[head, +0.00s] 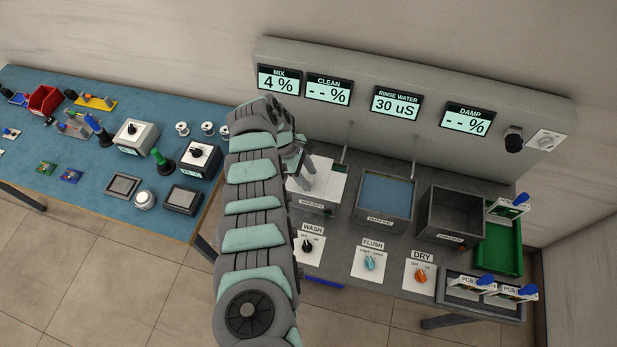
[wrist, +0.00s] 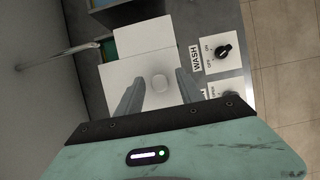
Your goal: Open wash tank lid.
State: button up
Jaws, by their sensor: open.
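The wash tank lid is a flat white panel (head: 329,185) on the leftmost tank, just behind the WASH knob label. In the head view my gripper (head: 306,165) is over the lid, partly hidden by my arm, which also covers the lid's left part. I cannot tell the exact height of the fingertips over the lid.
Right of the wash tank stand a blue-filled tank (head: 386,195) and an open grey tank (head: 455,212). WASH (head: 308,246), FLUSH (head: 370,262) and DRY (head: 420,275) knobs line the front. Thin rods (head: 347,145) rise behind. A display panel (head: 440,85) backs the bench.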

jog(key=shift+d+f, duration=0.2)
jog(key=shift+f, duration=0.35)
grip_shut()
dwell(1.1)
